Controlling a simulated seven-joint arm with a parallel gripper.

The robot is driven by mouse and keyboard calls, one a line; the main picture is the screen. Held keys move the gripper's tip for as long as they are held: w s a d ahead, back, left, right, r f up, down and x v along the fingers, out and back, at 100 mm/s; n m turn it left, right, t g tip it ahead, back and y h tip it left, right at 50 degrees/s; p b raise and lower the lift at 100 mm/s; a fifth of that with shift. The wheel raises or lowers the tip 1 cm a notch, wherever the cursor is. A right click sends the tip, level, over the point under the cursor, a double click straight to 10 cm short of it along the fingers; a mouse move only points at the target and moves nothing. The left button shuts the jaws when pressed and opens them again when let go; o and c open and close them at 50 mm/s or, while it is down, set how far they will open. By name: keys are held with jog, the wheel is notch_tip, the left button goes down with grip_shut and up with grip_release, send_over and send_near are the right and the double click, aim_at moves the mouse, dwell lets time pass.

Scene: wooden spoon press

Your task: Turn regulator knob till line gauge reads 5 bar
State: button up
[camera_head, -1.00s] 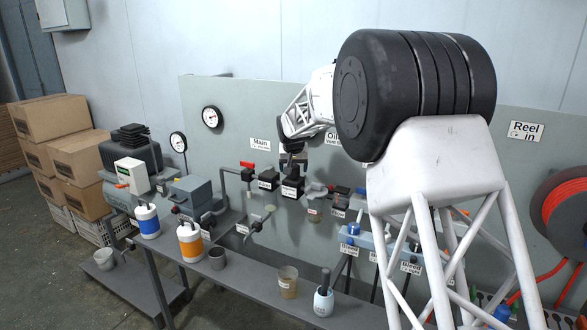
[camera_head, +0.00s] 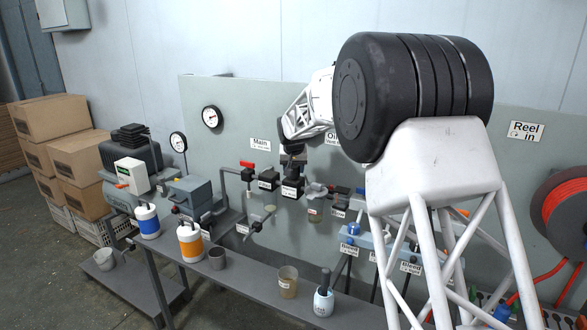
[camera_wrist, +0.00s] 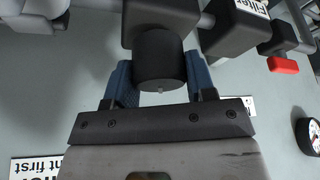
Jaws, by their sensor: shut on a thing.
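The regulator knob is a short black cylinder (camera_wrist: 160,60) below a dark block in the wrist view. My gripper (camera_wrist: 160,82) has its two blue fingers on either side of it and is shut on it. In the head view my gripper (camera_head: 292,160) is at the dark regulator block (camera_head: 292,187), and the knob is hard to make out. A round white gauge (camera_head: 211,117) is on the panel, and a second gauge (camera_head: 178,142) stands left of it. Their readings are too small to tell. A gauge (camera_wrist: 310,132) shows partly at the wrist view's right edge.
The filter block (camera_wrist: 235,25) sits beside the regulator, with a red-handled valve (camera_wrist: 283,65) beyond. In the head view, a bench (camera_head: 255,285) below carries bottles and cups. A blue-topped valve row (camera_head: 353,230) stands to the right, near my arm.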

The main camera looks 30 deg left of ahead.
jog(key=shift+n, duration=0.4)
jog(key=shift+n+g+y, duration=0.3)
jog(key=shift+n+y, duration=0.15)
jog(key=shift+n, duration=0.75)
jog(key=shift+n+g+y, duration=0.3)
jog(key=shift+n+y, duration=0.15)
jog(key=shift+n, duration=0.75)
jog(key=o, duration=0.9)
jog(key=shift+r, duration=0.1)
jog(key=shift+v, duration=3.8)
